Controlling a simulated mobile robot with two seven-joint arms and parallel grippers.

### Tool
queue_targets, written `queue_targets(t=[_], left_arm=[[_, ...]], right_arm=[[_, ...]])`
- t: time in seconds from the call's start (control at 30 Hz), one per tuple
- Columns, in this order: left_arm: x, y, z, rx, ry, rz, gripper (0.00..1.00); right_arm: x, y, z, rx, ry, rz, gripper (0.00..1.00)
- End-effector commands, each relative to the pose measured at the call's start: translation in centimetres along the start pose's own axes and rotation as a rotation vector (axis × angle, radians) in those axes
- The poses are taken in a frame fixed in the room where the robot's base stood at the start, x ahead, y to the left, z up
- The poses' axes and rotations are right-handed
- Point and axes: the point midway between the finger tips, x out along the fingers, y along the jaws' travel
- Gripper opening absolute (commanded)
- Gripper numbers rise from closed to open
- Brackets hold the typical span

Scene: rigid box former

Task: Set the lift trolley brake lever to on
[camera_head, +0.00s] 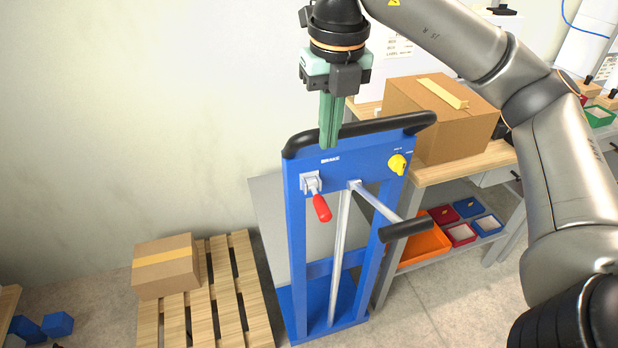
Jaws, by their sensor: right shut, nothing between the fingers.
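The blue lift trolley (295,232) stands upright in the middle of the head view, with a black handlebar (410,122) across its top. The brake lever (321,207) has a red grip and hangs down and slightly right from a metal bracket on the upper left of the blue panel, below a "BRAKE" label. A yellow knob (397,165) sits at the panel's right. My right gripper (329,144) points down with green fingers shut and empty, above the lever and overlapping the handlebar in view. Whether it touches the bar I cannot tell. My left gripper is not in view.
A crank with a black grip (405,230) sticks out from the trolley's front. A wooden bench with a cardboard box (440,115) stands right behind. A pallet (230,290) with a carton (166,266) lies at left. The wall side at upper left is clear.

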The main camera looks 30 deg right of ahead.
Motion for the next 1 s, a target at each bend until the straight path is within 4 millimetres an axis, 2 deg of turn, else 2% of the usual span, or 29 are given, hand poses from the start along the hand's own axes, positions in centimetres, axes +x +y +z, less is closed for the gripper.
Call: queue_targets(t=[0.17, 0.27, 0.4, 0.7, 0.83, 1.0], left_arm=[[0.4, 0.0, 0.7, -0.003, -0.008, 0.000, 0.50], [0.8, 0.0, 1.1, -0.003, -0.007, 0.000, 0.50], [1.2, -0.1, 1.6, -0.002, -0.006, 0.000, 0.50], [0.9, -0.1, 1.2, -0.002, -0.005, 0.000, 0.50], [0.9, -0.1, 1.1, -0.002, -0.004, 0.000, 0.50], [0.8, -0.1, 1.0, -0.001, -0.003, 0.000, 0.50]], right_arm=[[1.4, -0.1, -0.1, -0.002, 0.007, -0.001, 0.00], [2.9, -0.1, -0.1, -0.001, 0.009, -0.001, 0.00], [5.9, -0.2, -0.2, 0.001, 0.009, -0.003, 0.00], [11.5, -0.2, -0.1, 0.000, 0.006, -0.003, 0.00], [13.0, -0.1, -0.1, 0.002, 0.004, -0.001, 0.00], [13.9, -0.1, -0.1, 0.001, 0.003, 0.000, 0.00]])
